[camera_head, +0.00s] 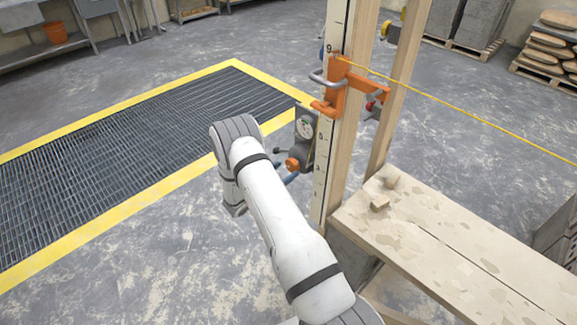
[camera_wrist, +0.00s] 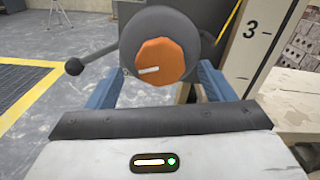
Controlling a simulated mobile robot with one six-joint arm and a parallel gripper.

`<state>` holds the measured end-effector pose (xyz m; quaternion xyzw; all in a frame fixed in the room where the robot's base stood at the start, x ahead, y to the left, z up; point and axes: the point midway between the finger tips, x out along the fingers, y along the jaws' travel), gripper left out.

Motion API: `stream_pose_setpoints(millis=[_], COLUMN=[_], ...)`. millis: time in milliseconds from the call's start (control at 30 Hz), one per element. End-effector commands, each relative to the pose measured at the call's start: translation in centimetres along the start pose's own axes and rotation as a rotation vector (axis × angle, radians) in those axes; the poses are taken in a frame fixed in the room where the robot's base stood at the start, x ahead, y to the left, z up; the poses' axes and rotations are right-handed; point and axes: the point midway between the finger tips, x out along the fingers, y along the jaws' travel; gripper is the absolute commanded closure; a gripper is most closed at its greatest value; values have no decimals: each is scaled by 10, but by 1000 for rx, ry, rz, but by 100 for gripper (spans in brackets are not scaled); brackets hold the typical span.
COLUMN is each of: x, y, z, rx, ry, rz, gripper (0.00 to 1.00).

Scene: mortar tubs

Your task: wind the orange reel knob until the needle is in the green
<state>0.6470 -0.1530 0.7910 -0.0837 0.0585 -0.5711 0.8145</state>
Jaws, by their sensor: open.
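The orange reel knob (camera_wrist: 160,62) faces the wrist camera on a round dark grey reel (camera_wrist: 128,38), with a pale line across its face. A crank with a dark ball (camera_wrist: 75,66) sticks out to its left. The knob (camera_head: 292,164) also shows in the head view, below a small pale dial (camera_head: 305,127) on a dark box; its needle and colours are too small to read. My gripper (camera_wrist: 160,78) is open, its blue fingers on either side of the knob and apart from it. In the head view my gripper (camera_head: 291,178) is mostly hidden behind my arm.
A wooden post with a numbered scale (camera_head: 323,160) stands beside the reel, with an orange bracket (camera_head: 338,88) and a yellow line above. A plank bench (camera_head: 450,245) is at the right. A yellow-edged floor grating (camera_head: 130,150) lies at the left.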

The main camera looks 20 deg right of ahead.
Motion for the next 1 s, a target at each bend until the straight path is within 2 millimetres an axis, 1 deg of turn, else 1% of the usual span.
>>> stream_pose_setpoints(millis=[33, 100, 200, 500, 567, 1000], x=[8, 16, 23, 26, 26, 26], y=[-1, -1, -1, -1, -1, -1], z=[1, 1, 0, 0, 0, 0], rx=[0, 1, 0, 1, 1, 1], ry=[1, 0, 1, 1, 1, 1], rz=[-3, -2, -2, -2, -2, -3], gripper=[24, 24, 24, 24, 28, 64])
